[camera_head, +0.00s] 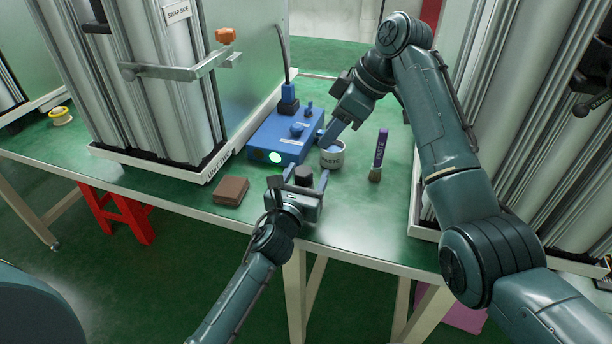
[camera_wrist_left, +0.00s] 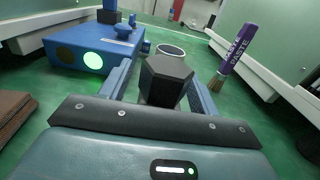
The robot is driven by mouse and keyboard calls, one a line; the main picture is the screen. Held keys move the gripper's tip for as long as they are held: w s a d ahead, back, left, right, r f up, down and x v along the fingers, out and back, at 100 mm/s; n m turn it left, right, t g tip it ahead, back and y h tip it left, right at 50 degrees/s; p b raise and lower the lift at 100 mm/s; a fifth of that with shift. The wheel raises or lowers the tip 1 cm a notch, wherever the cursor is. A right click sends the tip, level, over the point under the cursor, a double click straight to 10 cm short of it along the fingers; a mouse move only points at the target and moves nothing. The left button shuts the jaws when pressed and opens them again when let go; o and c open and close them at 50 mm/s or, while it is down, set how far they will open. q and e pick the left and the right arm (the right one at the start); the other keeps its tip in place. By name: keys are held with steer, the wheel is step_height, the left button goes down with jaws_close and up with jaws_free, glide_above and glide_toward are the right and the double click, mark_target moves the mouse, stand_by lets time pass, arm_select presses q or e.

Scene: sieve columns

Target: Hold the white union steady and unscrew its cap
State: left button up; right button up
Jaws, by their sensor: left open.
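My left gripper (camera_head: 298,178) is open at the table's front edge, its blue fingers pointing toward the paste cup. A black hexagonal block (camera_wrist_left: 165,78) stands between its fingers in the left wrist view; I cannot tell whether it is a loose part or belongs to the gripper. My right gripper (camera_head: 330,134) points down at the white paste cup (camera_head: 332,156); its jaw gap is not clear. I cannot make out a white union or its cap in either view. An orange fitting (camera_head: 226,36) sits on the arm of the left column rack.
A blue box (camera_head: 284,140) with a lit round port stands behind my left gripper. A brown block (camera_head: 231,190) lies at left. Column racks flank both sides; green table (camera_head: 352,205) is clear in front.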

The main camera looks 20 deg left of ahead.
arm_select(q)
steer(key=c, duration=1.1)
stand_by(0.6)
